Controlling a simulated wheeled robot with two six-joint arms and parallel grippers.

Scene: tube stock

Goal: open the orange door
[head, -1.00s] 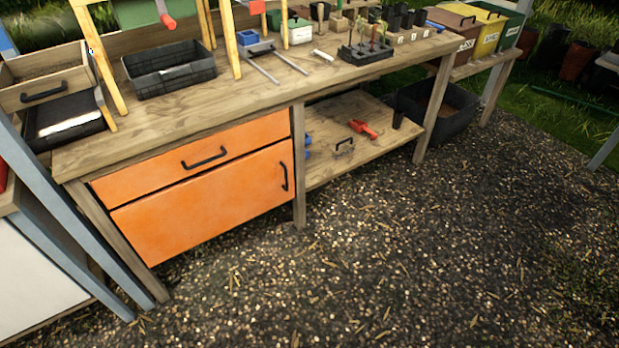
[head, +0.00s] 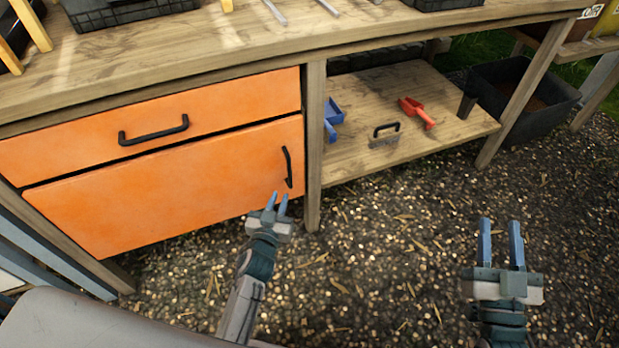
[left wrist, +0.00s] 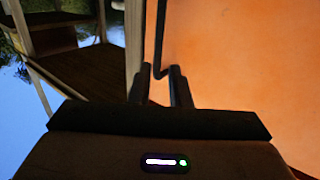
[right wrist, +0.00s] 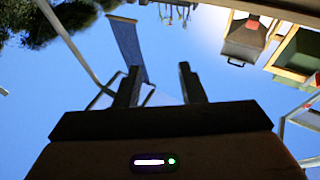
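The orange door (head: 170,194) is the lower front under the bench and is closed. Its black upright handle (head: 287,167) is at the door's right side. My left gripper (head: 277,203) is open just below the handle in the head view. In the left wrist view the handle (left wrist: 159,45) runs down toward the gap between the open fingers (left wrist: 162,85); I cannot tell whether they touch it. My right gripper (head: 500,245) is open and empty over the gravel, away from the bench.
An orange drawer (head: 90,140) with a black handle is above the door, closed. A bench leg (head: 314,150) stands right of the door. The lower shelf (head: 370,150) holds a blue scoop (head: 333,118), a red scoop (head: 417,112) and a black-handled tool (head: 385,135). Gravel in front is clear.

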